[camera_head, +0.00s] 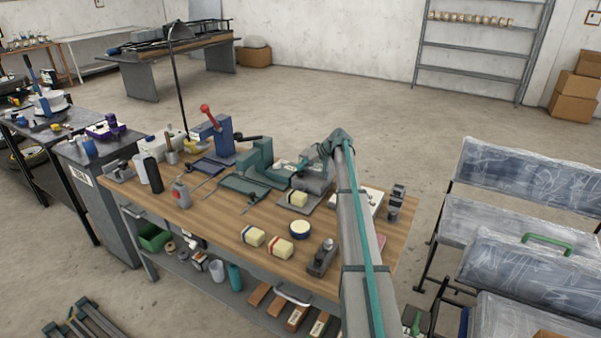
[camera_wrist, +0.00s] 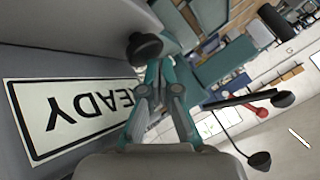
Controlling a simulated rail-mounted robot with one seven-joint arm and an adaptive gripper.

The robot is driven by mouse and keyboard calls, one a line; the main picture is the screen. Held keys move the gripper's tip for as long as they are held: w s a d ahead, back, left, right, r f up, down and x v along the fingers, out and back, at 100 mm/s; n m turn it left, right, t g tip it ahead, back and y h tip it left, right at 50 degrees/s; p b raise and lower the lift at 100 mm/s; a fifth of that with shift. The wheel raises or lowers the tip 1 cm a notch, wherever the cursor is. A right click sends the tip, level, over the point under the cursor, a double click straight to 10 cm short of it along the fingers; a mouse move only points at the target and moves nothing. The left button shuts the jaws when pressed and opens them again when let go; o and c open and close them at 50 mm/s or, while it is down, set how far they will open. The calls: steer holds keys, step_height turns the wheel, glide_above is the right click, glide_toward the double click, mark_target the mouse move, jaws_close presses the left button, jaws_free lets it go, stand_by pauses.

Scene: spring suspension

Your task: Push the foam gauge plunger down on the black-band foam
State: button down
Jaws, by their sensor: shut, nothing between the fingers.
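A cream foam block (camera_head: 298,199) sits on a grey plate on the bench; its band colour is too small to tell. Two more cream blocks lie nearer, one with a blue band (camera_head: 253,236) and one with a red band (camera_head: 278,248). A teal C-shaped frame (camera_head: 259,160) stands behind the plate. My gripper (camera_wrist: 165,66) shows teal fingers shut together with nothing between them. A black round knob (camera_wrist: 145,47) is close beside the fingertips; I cannot tell if they touch, or if it is the plunger. In the head view my arm hides part of the area behind the plate.
A white "READY" sign (camera_wrist: 68,115) lies on a grey surface left of my fingers in the wrist view. A blue press with a red knob (camera_head: 207,110) stands at the bench's back left. A round tin (camera_head: 300,229) and a grey plane-like tool (camera_head: 322,260) lie in front.

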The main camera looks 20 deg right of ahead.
steer(key=shift+s+f+b, duration=0.1)
steer(key=shift+f+b, duration=0.2)
steer(key=shift+f, duration=0.25)
stand_by(0.6)
steer(key=shift+r, duration=0.15)
steer(key=shift+r+p, duration=0.3)
steer(key=shift+r, duration=0.75)
steer(key=shift+r, duration=0.1)
steer(key=shift+r+p, duration=0.6)
steer(key=shift+r, duration=1.8)
